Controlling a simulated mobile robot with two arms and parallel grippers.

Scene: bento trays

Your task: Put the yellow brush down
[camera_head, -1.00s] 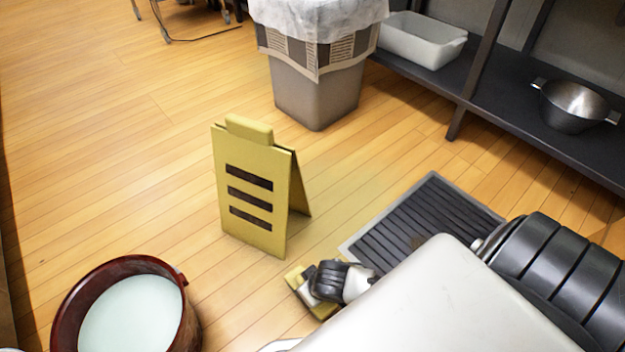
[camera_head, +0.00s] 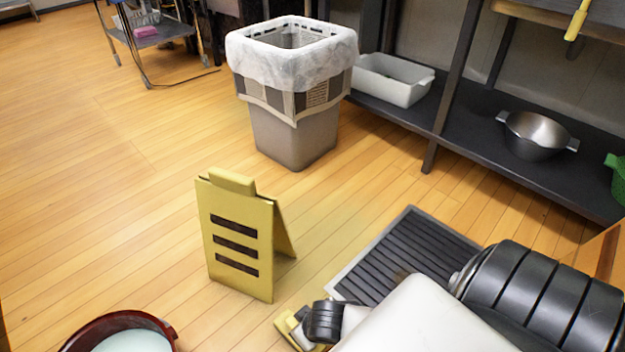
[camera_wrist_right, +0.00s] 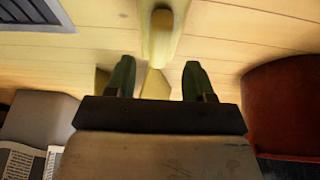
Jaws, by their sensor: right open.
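My left gripper is out of view.
A yellow folding floor sign (camera_head: 235,240) stands left of my arm. A dark red bucket (camera_head: 75,340) is at lower left. A lined bin (camera_head: 290,145) stands behind. A floor grate (camera_head: 400,260) lies beside the arm. A shelf (camera_head: 470,125) holds a white tub and steel pot.

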